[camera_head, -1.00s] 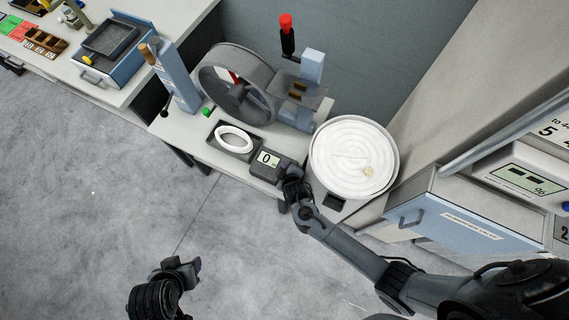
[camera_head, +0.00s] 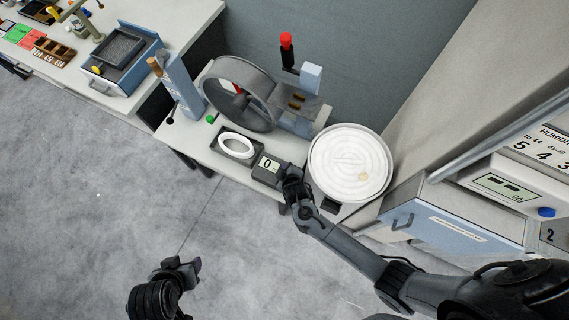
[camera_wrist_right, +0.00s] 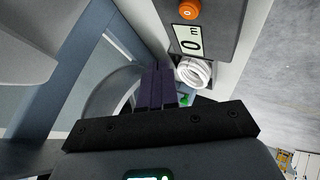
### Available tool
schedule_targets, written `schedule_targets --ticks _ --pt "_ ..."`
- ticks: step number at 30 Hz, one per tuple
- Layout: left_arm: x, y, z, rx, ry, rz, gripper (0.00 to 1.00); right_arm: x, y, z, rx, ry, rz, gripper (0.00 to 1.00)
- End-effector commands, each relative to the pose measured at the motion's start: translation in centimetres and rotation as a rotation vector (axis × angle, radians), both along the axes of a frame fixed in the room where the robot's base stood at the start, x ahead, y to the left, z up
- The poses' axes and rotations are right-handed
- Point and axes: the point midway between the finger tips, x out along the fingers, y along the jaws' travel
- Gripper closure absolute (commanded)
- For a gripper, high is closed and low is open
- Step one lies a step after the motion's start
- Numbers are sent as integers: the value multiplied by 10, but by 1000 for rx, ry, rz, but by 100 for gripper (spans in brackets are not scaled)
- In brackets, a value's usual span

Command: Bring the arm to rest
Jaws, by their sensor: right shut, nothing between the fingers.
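My right gripper (camera_head: 284,171) is at the front edge of the small bench, beside the counter box (camera_head: 267,165) reading 0, and covers the box's right part. In the right wrist view its dark fingers (camera_wrist_right: 157,88) are together with nothing between them. The counter (camera_wrist_right: 190,40), with an orange knob, and a white coil (camera_wrist_right: 193,72) lie beyond the fingertips there. My left gripper (camera_head: 182,268) is low over the floor, dark and seen from above; whether its fingers are apart is unclear.
A white ring (camera_head: 237,145) lies in a dark tray behind the counter. A grey wheel (camera_head: 240,93) and a red-topped lever (camera_head: 287,50) stand behind. A round can of white sliver (camera_head: 350,162) is right of my right gripper. Open floor (camera_head: 90,200) lies at left.

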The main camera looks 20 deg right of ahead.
Motion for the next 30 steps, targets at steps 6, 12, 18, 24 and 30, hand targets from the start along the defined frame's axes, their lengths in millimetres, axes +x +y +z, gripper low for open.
schedule_targets --ticks 6,12,18,24,30 --pt "0 0 -1 -2 0 2 47 0 0 -1 0 0 0 100" --pt "0 0 -1 1 1 -1 47 0 0 -1 0 0 0 100" --pt "0 2 -1 8 1 -5 47 0 0 -1 0 0 0 100" --pt "0 3 -1 12 0 -8 47 -7 0 3 36 21 -16 100" --pt "0 3 -1 12 0 -8 47 -39 -6 30 189 119 -93 100"
